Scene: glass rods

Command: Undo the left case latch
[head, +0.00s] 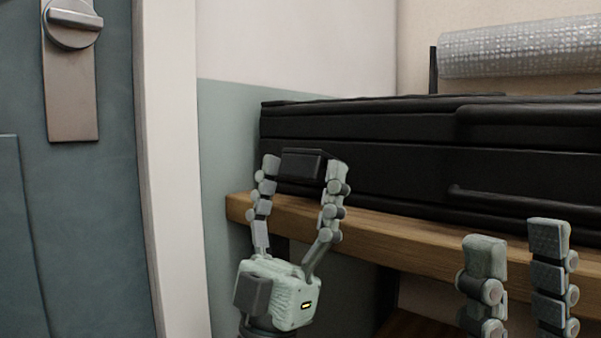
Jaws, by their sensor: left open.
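A black case (390,140) lies on a wooden shelf and runs out of the picture on the right. Its left latch (303,165) is a dark block on the front face near the left end. My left gripper (301,168) is open, with one finger on each side of the latch. I cannot tell whether the fingers touch it. My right gripper (516,245) is at the lower right, in front of the shelf, with its two fingers apart and nothing seen between them. A dark handle or ridge (520,195) shows on the case front further right.
The wooden shelf (400,238) has its front edge just below the case. A roll of bubble wrap (520,48) lies behind the case top. A blue-grey door (85,200) with a metal latch plate (70,95) and a white frame (168,150) stand at left.

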